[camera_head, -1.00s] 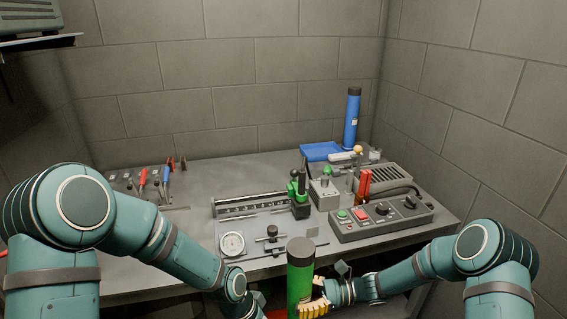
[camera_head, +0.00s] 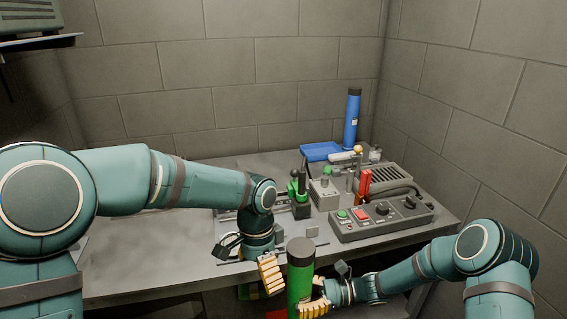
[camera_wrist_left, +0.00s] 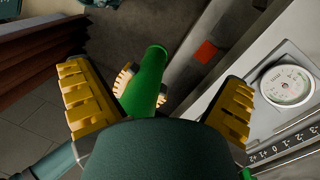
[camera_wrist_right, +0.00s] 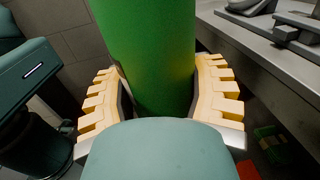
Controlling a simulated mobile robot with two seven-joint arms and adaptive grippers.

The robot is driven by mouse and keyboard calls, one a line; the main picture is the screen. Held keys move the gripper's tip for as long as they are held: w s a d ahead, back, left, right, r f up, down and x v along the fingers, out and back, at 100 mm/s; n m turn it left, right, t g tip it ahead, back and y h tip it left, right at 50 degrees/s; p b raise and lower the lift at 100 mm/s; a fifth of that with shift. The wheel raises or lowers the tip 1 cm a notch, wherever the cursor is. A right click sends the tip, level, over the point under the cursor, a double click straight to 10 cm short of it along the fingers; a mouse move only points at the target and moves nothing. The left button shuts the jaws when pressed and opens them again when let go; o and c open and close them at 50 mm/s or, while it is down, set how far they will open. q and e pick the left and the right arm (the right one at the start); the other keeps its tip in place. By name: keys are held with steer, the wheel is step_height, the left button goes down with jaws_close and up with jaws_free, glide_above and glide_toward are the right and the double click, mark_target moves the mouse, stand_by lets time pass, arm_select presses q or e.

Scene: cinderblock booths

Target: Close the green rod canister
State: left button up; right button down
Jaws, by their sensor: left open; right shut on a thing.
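The green rod canister (camera_head: 299,285) stands upright in front of the table's front edge, with a dark cap (camera_head: 300,248) on its top end. My right gripper (camera_head: 313,307) is shut around its lower body; the right wrist view shows the green tube (camera_wrist_right: 150,60) between both fingers. My left gripper (camera_head: 270,275) is open just left of the canister, close to its upper part. In the left wrist view the green tube (camera_wrist_left: 143,88) lies between the spread yellow fingers. Whether the left fingers touch the canister is unclear.
The grey table (camera_head: 165,240) holds a control box (camera_head: 380,217) with a red part, a green-handled fixture (camera_head: 298,190) and a measuring slide with a dial (camera_wrist_left: 288,85). A blue canister (camera_head: 352,120) stands at the back right. Block walls enclose the table behind and at right.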

arm_select(q)
steer(key=w+d+r+m, duration=0.1)
steer(key=d+r+m, duration=0.1)
steer(key=r, duration=0.3)
steer(key=d+r+m+t, duration=0.1)
steer(key=d+r+m, duration=0.1)
steer(key=d+r, duration=0.2)
steer(key=w+d+r+m+t, duration=0.1)
steer(key=d+r+m, duration=0.1)
steer(key=r, duration=0.4)
steer(key=shift+w+d+r, duration=0.15)
steer(key=shift+w+d, duration=0.15)
steer(key=shift+d, duration=0.15)
steer(key=shift+f, duration=0.55)
